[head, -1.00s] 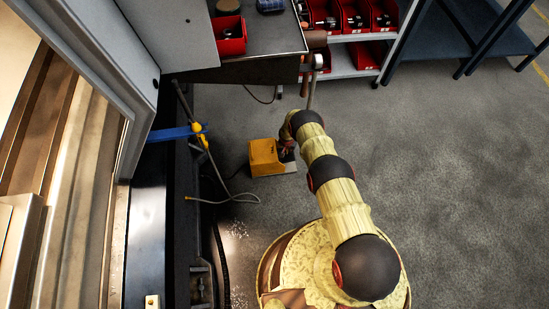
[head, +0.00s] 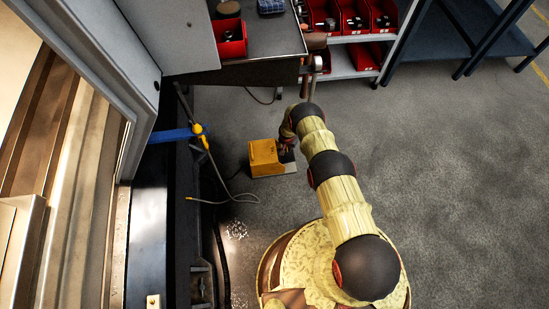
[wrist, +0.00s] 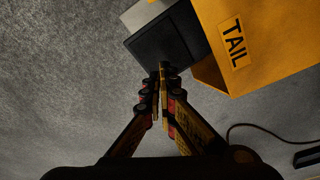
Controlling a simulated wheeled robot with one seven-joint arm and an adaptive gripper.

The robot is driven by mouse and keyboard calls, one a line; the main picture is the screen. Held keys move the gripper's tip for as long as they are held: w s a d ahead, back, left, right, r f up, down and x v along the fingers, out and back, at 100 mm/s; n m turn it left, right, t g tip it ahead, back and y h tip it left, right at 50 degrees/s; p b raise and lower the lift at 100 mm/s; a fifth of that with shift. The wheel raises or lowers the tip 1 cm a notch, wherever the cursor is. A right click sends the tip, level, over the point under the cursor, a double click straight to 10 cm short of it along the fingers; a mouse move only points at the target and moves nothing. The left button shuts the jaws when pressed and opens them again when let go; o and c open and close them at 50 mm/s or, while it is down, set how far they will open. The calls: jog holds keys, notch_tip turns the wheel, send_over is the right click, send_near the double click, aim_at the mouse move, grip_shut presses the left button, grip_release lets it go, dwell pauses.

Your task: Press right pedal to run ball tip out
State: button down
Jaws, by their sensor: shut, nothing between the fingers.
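A yellow foot pedal box (head: 265,158) stands on the floor beside the machine. In the wrist view the yellow housing (wrist: 265,35) carries the label TAIL and shows at the top right. A black pedal plate (wrist: 165,42) with a grey base part (wrist: 143,12) sticks out of the housing's left side. My gripper (wrist: 162,70) is shut and empty, with its fingertips in front of the plate's near edge. I cannot tell whether they touch it. In the head view my gripper (head: 285,151) is at the box's right side, and my arm partly hides the plate. No second pedal is visible.
The machine's frame (head: 150,230) lies at left. A bench (head: 265,70) and a shelf with red bins (head: 352,18) stand at the back. The floor at right is clear.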

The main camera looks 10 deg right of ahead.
notch_tip(320, 180, up, 6)
jog(key=shift+f+p, duration=0.1)
jog(key=shift+p, duration=0.5)
